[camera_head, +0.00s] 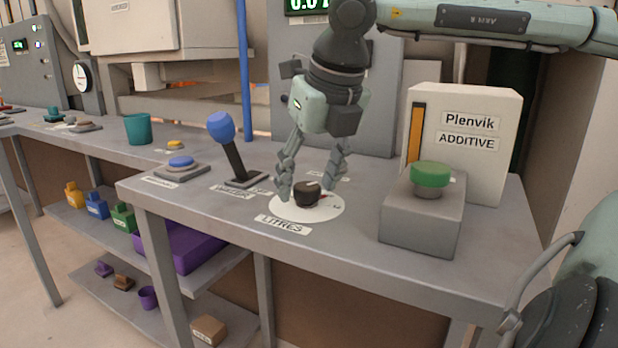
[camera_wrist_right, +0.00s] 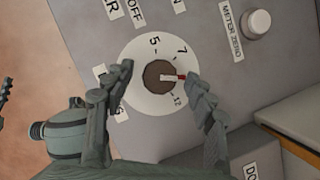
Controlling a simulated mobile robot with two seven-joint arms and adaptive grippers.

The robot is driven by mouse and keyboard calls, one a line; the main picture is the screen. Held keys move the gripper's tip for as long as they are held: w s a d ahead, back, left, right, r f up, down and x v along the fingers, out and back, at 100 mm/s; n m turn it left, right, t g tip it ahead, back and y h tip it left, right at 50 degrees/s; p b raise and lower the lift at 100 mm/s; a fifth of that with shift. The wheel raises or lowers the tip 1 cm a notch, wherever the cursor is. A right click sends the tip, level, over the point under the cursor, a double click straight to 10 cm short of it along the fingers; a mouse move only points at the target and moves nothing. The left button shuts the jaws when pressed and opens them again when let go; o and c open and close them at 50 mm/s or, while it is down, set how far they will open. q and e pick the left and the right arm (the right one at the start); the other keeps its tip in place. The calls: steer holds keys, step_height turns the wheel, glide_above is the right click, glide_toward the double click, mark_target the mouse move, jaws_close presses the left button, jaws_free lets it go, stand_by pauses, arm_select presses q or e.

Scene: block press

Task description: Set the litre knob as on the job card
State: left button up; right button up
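The litre knob (camera_head: 306,194) is dark and round, on a white dial plate (camera_head: 335,208) behind the LITRES label (camera_head: 283,225). In the right wrist view the knob (camera_wrist_right: 155,73) has a pale pointer with a red tip, pointing right between the 7 and the 12. The 5 also shows; any mark between 7 and 12 is hidden by a finger. My right gripper (camera_head: 308,189) is down over the dial, pointing downward, its fingers on either side of the knob with gaps visible between. My left gripper is not in view. I cannot make out a job card.
A grey box with a green button (camera_head: 431,175) stands right of the dial, before the Plenvik ADDITIVE box (camera_head: 490,105). A blue-knobbed lever (camera_head: 222,127) and a blue button (camera_head: 181,162) stand to the left. A green display (camera_head: 307,5) is partly cut off.

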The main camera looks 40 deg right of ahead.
steer(key=shift+r, duration=0.15)
steer(key=v, duration=1.1)
steer(key=shift+s+r, duration=0.25)
steer(key=shift+r, duration=0.1)
steer(key=shift+a, duration=0.1)
